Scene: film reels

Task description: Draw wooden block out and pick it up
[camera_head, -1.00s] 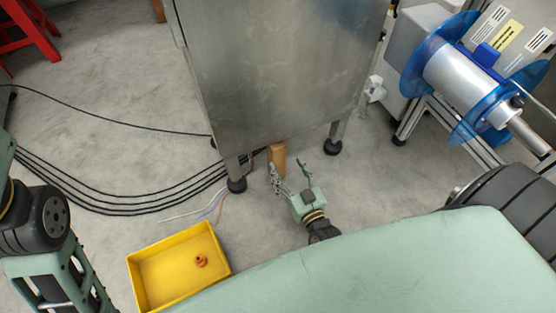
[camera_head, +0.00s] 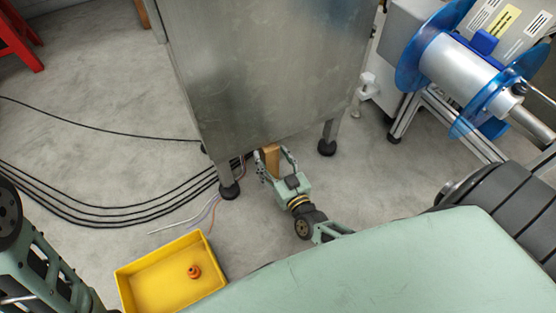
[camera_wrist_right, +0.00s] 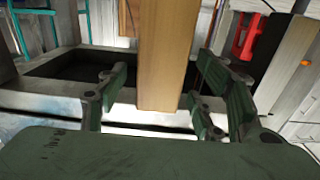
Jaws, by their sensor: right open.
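The wooden block (camera_head: 271,160) sticks out from under the front edge of the metal cabinet (camera_head: 265,75), between its two front feet. Its far part is hidden beneath the cabinet. My right gripper (camera_head: 272,163) is open at the block, with one finger on each side of it. In the right wrist view the block (camera_wrist_right: 166,60) stands between the open fingers (camera_wrist_right: 165,100), with gaps visible on both sides. My left arm shows at the left edge of the head view, but its gripper is out of sight.
A yellow bin (camera_head: 150,274) with a small orange piece (camera_head: 194,271) in it stands on the floor at lower left. Black cables (camera_head: 100,216) and thin wires run left of the cabinet's foot (camera_head: 229,190). A blue reel machine (camera_head: 465,65) stands at right.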

